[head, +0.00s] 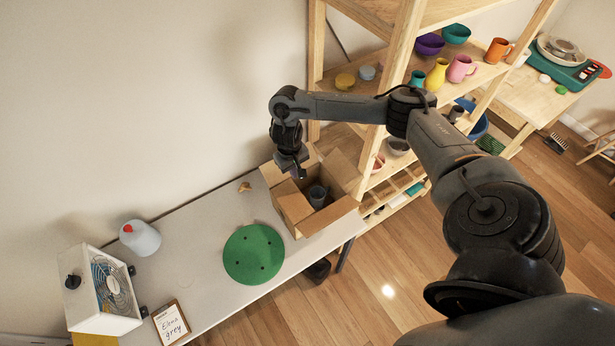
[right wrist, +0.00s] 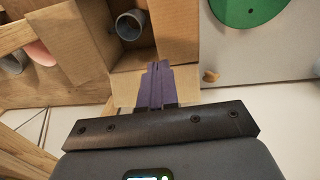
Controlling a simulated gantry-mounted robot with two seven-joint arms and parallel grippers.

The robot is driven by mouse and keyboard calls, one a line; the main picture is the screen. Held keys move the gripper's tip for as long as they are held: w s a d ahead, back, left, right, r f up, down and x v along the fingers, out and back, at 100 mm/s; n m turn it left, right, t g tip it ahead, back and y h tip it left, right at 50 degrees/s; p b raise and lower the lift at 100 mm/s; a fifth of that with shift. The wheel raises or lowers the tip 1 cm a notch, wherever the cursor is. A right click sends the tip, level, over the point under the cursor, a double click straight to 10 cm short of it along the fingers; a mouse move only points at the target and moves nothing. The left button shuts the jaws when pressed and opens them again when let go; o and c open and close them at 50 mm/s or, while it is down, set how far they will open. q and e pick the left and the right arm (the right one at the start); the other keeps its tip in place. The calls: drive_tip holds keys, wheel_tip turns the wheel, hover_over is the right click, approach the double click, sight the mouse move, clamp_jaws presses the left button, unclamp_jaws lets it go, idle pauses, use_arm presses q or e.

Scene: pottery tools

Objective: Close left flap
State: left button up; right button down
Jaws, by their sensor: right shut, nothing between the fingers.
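An open cardboard box (head: 305,222) stands at the right end of the grey table, with its flaps spread outward. A grey cup (head: 317,196) is inside it; the cup also shows in the right wrist view (right wrist: 131,25). My right gripper (head: 299,174) is over the box's far-left side, by a flap. In the right wrist view its dark purple fingers (right wrist: 157,82) are together and empty, in front of a pale flap (right wrist: 187,84) at the box's edge. I cannot tell whether they touch it. The arm hides part of the box. My left gripper is out of view.
A green round disc (head: 253,254), a white bottle with a red cap (head: 140,238), a fan heater (head: 103,290) and a name card (head: 170,323) are on the table (head: 205,230). A wooden shelf (head: 398,70) with pottery stands close beside the box.

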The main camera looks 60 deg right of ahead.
drive_tip(key=f+b, duration=0.1)
drive_tip(key=f, duration=0.1)
drive_tip(key=f+b, duration=0.2)
drive_tip(key=f, duration=0.1)
drive_tip(key=s+d+f+b, duration=0.1)
drive_tip(key=f, duration=0.1)
drive_tip(key=shift+f, duration=0.25)
drive_tip(key=b, duration=0.1)
hover_over(301, 194)
wheel_tip(301, 194, down, 4)
drive_tip(key=shift+a+f, duration=0.15)
drive_tip(key=shift+f, duration=0.1)
drive_tip(key=shift+s+f, duration=0.1)
drive_tip(key=shift+f, duration=0.85)
